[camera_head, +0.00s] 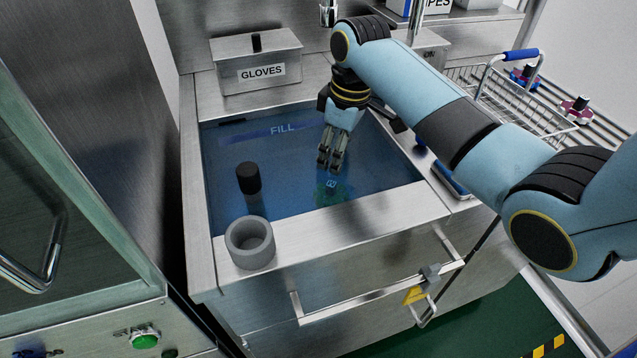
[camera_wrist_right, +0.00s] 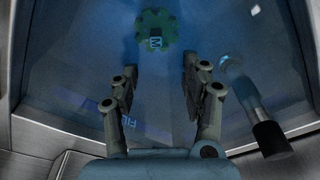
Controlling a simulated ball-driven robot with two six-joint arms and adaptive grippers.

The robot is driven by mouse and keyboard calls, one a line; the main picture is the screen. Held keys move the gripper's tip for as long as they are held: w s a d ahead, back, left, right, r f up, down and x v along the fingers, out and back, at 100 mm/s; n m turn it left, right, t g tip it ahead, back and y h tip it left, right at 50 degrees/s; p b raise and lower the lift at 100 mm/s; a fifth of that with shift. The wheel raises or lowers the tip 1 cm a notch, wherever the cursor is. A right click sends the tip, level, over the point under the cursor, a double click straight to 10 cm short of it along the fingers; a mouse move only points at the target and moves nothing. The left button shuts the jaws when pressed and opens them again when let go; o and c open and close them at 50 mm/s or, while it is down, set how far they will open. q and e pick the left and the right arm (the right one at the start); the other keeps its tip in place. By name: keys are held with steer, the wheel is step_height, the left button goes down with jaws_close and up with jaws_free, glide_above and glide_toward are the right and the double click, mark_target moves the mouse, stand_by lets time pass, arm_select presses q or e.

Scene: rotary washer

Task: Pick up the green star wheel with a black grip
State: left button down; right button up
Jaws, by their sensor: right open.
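The green star wheel (camera_head: 328,192) lies in the blue water of the sink basin, dim and blurred through the water, with a pale marked patch on it. In the right wrist view the star wheel (camera_wrist_right: 157,22) is at the top centre, beyond the fingertips, with a light-blue square mark near its middle. I cannot make out its black grip clearly. My right gripper (camera_head: 330,165) points down over the basin, just above the wheel in the head view. In its wrist view the right gripper (camera_wrist_right: 159,72) is open and empty. My left gripper is out of view.
A black-topped post (camera_head: 248,178) stands in the basin at left. A grey ring-shaped cup (camera_head: 250,243) sits on the front rim. A gloves box (camera_head: 257,62) stands behind. A wire basket (camera_head: 520,100) and other coloured wheels (camera_head: 575,108) are at right.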

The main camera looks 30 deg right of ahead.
glide_above(332, 183)
steer(key=s, duration=0.1)
steer(key=f, duration=0.4)
steer(key=shift+a+f+b, duration=0.25)
steer(key=shift+f+b, duration=0.15)
steer(key=shift+w+f, duration=0.1)
steer(key=shift+f, duration=0.2)
steer(key=f, duration=0.2)
steer(key=w+f+b, duration=0.1)
steer(key=f, duration=0.1)
steer(key=shift+d+f, duration=0.15)
steer(key=shift+f, duration=0.2)
steer(key=shift+s, duration=0.1)
steer(key=shift+c, duration=1)
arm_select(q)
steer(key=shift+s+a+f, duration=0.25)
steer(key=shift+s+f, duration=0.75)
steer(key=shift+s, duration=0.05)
arm_select(e)
jaws_close()
